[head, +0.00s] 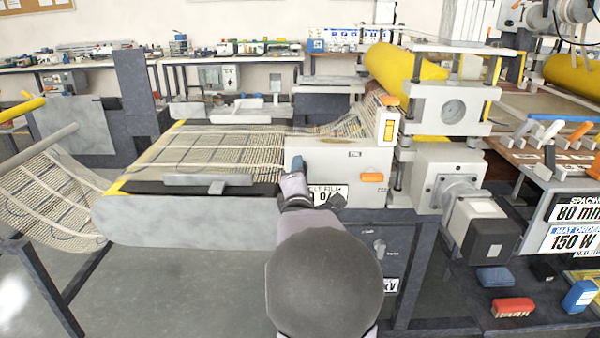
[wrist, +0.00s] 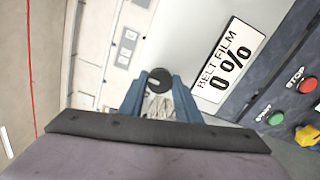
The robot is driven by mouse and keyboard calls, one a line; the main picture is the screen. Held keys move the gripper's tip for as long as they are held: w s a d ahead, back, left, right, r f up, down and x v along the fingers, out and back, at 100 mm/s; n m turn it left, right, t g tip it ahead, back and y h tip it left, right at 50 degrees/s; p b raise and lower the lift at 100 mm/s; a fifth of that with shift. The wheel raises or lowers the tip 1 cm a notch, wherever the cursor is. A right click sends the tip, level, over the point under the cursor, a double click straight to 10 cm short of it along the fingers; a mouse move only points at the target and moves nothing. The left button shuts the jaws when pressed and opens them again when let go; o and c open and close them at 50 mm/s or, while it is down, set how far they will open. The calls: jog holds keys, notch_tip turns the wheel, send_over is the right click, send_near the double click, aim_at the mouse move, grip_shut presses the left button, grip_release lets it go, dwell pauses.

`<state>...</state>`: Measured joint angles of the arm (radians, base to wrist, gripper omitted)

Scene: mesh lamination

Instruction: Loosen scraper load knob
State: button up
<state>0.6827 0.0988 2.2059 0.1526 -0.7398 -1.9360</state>
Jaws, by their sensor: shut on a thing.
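The scraper load knob (wrist: 159,78) is a small dark round knob on the white machine panel, seen in the wrist view. My gripper (wrist: 160,86) has its two blue fingers on either side of it and is shut on it. In the head view my gripper (head: 297,164) is at the left part of the white panel (head: 335,158), and the knob is hidden behind my gripper and arm. A white label (wrist: 228,60) reading "BELT FILM 0%" is to the right of the knob in the wrist view.
A green start button (wrist: 276,117), a red stop button (wrist: 307,84) and a yellow part (wrist: 308,135) lie at the wrist view's right. The mesh-covered belt (head: 215,150) runs left of the panel.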

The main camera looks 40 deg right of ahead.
jog(key=shift+f, duration=0.1)
dwell(0.4)
jog(key=o, duration=1.1)
jog(key=shift+c, duration=0.2)
jog(key=v, duration=0.7)
jog(key=shift+s+a, duration=0.15)
